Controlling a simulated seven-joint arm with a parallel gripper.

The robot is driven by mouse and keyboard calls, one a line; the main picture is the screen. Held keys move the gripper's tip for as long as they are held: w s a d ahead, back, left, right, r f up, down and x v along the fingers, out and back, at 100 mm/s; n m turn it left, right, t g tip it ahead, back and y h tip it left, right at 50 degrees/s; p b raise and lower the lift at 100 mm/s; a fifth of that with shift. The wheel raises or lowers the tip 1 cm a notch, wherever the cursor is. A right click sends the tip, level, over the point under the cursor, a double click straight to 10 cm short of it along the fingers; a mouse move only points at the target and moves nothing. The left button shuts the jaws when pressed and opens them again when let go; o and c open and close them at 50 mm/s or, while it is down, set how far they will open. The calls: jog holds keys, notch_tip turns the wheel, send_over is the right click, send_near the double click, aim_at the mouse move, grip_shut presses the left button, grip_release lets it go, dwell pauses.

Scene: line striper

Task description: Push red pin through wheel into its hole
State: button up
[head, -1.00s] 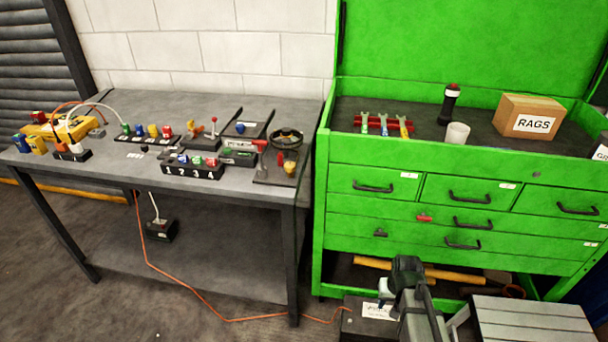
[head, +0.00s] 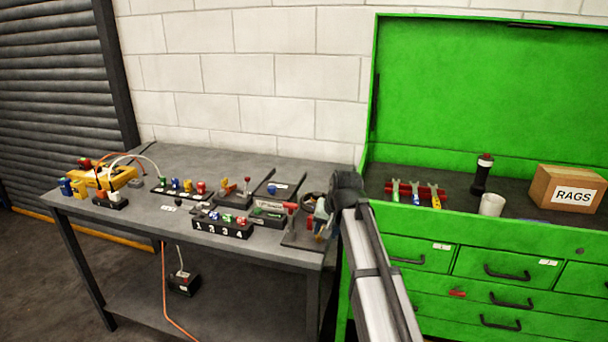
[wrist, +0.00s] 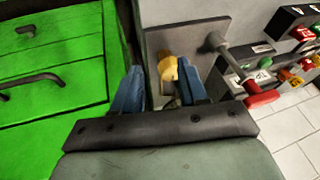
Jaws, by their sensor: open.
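My gripper (wrist: 158,70) is open in the wrist view, its two blue fingers apart with a yellow knob-like piece (wrist: 168,71) showing between and beyond them. I cannot tell whether they touch it. I cannot tell whether this is the red pin. The pin's hole is not visible.
The bench (head: 230,160) holds a numbered block (head: 222,227) and several coloured plugs left of my gripper. The green cabinet (head: 430,222) stands close on the right, with a rags box (head: 568,190) and a white cup (head: 491,204) on top.

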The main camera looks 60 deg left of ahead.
aim_at(291, 204)
jog(key=s+a+r+m+g, duration=0.1)
jog(key=a+r+m, duration=0.35)
jog(key=r, duration=0.35)
jog(key=a+r+m+g, duration=0.1)
jog(key=a+r+m, duration=0.2)
jog(key=a+r, duration=0.35)
jog(key=shift+s+d+f+m+g+h, duration=0.3)
jog(key=shift+s+f+m, duration=0.5)
jog(key=shift+f+m, duration=0.95)
jog(key=shift+s+d+f+m+g+h, duration=0.25)
jog(key=shift+s+f+m, duration=0.7)
jog(key=shift+m, duration=1.35)
jog(key=shift+s+d+f+m+g+h, duration=0.1)
jog(key=shift+s+f+m+h, duration=0.45)
jog(key=shift+f+m, duration=1.25)
jog(key=shift+r, duration=0.2)
grip_shut()
